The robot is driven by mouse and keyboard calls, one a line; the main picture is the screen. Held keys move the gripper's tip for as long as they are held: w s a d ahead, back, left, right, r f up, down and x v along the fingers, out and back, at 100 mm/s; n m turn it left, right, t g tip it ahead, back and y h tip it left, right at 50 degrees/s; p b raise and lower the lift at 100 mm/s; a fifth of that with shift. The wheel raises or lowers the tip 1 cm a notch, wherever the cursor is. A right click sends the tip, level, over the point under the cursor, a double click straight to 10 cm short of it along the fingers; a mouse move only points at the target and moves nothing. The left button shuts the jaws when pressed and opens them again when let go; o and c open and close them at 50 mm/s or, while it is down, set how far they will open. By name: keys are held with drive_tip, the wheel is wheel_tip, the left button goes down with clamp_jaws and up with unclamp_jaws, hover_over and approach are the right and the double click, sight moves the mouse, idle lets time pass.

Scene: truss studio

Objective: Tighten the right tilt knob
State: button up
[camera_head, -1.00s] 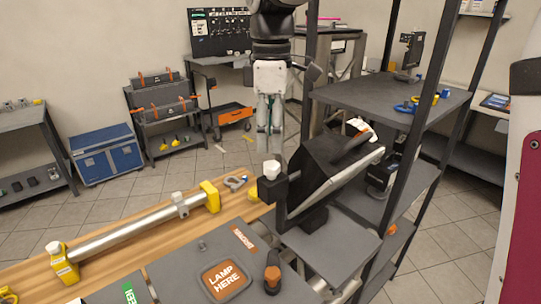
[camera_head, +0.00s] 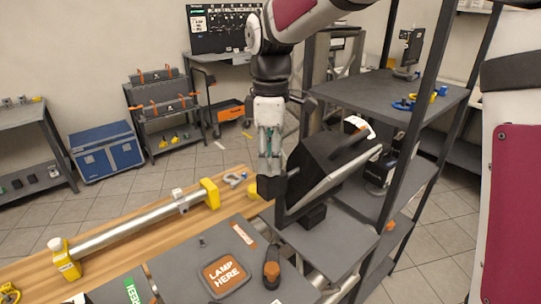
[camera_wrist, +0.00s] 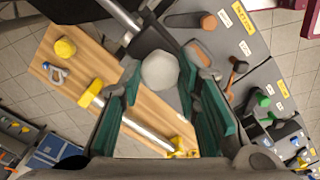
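A black lamp head (camera_head: 325,160) with a pale front frame sits tilted on a grey shelf beside the wooden bench. A black block (camera_head: 270,188) stands at its near left side. A white knob (camera_wrist: 160,70) shows in the wrist view. A thin gap seems to remain, and I see no clear contact.
The wooden bench (camera_head: 110,222) carries a silver tube with yellow end clamps (camera_head: 209,193). A grey board with a "LAMP HERE" pad (camera_head: 226,273) and an orange-topped black part (camera_head: 271,272) lies in front. Dark rack posts and shelves (camera_head: 385,95) stand close at right.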

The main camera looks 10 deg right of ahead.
drive_tip(key=shift+m, duration=0.4)
drive_tip(key=m+p, duration=0.1)
drive_tip(key=m, duration=0.2)
drive_tip(key=shift+s+m+p, duration=0.1)
drive_tip(key=shift+m+p, duration=0.2)
drive_tip(key=shift+m, duration=0.1)
drive_tip(key=m+p, duration=0.1)
drive_tip(key=m, duration=0.3)
drive_tip(key=m+p, duration=0.1)
drive_tip(key=m, duration=0.4)
drive_tip(key=m+p, duration=0.1)
drive_tip(key=m, duration=0.3)
drive_tip(key=shift+m+p, duration=0.3)
drive_tip(key=o, duration=1.2)
